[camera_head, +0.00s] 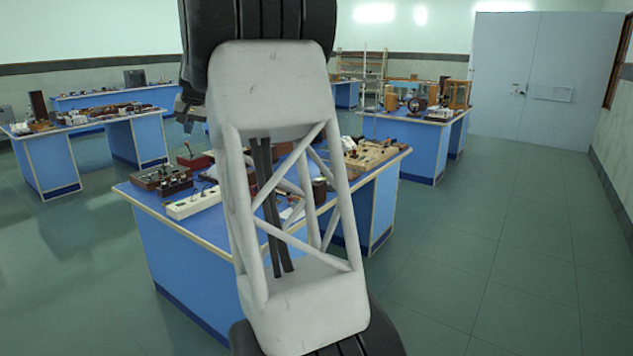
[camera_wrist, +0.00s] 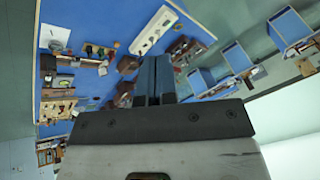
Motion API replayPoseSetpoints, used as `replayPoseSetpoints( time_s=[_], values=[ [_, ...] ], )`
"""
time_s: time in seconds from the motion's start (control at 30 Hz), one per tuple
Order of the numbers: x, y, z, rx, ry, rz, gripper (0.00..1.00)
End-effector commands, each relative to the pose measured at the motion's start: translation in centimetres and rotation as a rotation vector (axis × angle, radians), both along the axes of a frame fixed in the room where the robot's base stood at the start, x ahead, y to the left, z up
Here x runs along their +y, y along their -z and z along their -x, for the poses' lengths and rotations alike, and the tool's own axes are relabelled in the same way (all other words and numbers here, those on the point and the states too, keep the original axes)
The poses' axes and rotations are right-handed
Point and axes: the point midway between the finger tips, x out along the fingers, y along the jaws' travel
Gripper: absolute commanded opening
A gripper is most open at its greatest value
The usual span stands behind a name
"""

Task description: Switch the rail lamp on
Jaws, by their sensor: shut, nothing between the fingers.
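My gripper (camera_wrist: 153,62) shows in the wrist view, its two dark fingers together with nothing between them. It is over the blue bench (camera_wrist: 75,12), and the fingers overlap dark brown items in the picture; I see no clear contact. I cannot pick out the rail lamp or its switch with certainty among the small apparatus. In the head view my arm covers the middle of the nearest bench (camera_head: 185,262) and hides part of what stands there.
A white strip (camera_head: 193,203) lies near the bench's front edge; it also shows in the wrist view (camera_wrist: 153,30). A dark box with knobs (camera_head: 160,179) and a wooden board (camera_head: 372,154) share the bench. Other benches stand behind. The floor (camera_head: 500,250) at right is clear.

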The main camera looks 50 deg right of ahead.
Motion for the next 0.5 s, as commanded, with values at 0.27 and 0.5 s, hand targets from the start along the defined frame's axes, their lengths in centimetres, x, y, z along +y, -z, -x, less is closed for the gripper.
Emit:
replayPoseSetpoints(
  time_s=[0.27, 0.5],
  values=[
    [-6.4, 1.0, -2.9, -0.024, 0.054, -0.017, 0.0],
    [-11.8, 2.1, -4.9, -0.045, 0.098, -0.029, 0.0]
  ],
)
